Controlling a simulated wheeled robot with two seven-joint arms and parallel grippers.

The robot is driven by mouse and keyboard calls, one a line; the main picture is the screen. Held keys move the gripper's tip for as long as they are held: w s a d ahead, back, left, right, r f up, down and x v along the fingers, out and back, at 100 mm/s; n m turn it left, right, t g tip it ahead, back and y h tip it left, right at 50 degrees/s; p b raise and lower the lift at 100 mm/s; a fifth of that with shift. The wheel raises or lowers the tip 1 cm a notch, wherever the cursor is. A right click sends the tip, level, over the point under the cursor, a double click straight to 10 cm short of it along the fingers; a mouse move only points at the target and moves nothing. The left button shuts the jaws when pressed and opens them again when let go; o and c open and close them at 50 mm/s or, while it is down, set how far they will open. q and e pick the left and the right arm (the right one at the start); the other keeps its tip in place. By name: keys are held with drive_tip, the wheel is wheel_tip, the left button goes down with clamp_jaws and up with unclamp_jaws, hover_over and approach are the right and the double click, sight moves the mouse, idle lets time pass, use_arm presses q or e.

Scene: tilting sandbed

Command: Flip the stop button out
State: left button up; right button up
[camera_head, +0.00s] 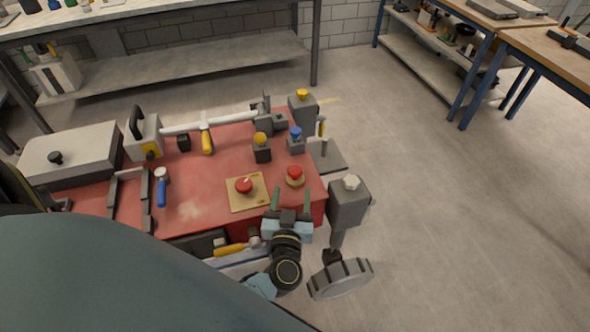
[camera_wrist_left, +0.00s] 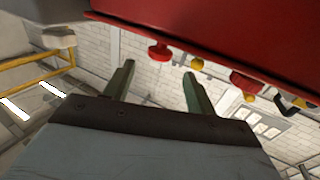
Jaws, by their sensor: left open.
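A red mushroom-shaped stop button (camera_head: 244,185) sits on a square yellow plate (camera_head: 238,202) near the front of the red bench top. A second red button (camera_head: 295,172) with a yellowish base stands to its right, near the bench's right end. My left gripper (camera_head: 291,198) is open and empty at the front edge, just in front of the second button and apart from it. In the left wrist view, the bench shows upside down, and a red button (camera_wrist_left: 159,52) appears between and beyond the two fingers (camera_wrist_left: 158,82). My right gripper is not in view.
Yellow (camera_head: 262,142) and blue (camera_head: 296,135) knobs on grey blocks stand behind the buttons. A grey post with a pale knob (camera_head: 350,183) and a handwheel (camera_head: 340,279) stand right of my gripper. A grey-lidded box (camera_head: 85,150) is at left.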

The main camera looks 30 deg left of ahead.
sight(295, 169)
use_arm(q)
drive_tip(key=x, duration=0.8)
drive_tip(key=shift+w+a+b, duration=0.2)
drive_tip(key=shift+w+b, duration=0.05)
drive_tip(key=shift+b, duration=0.1)
clamp_jaws()
drive_tip(key=r+p, duration=0.1)
drive_tip(key=p, duration=0.2)
drive_tip(key=shift+w+r, duration=0.1)
drive_tip(key=shift+r, duration=0.25)
drive_tip(key=shift+c, duration=1.9)
unclamp_jaws()
drive_tip(key=o, duration=0.4)
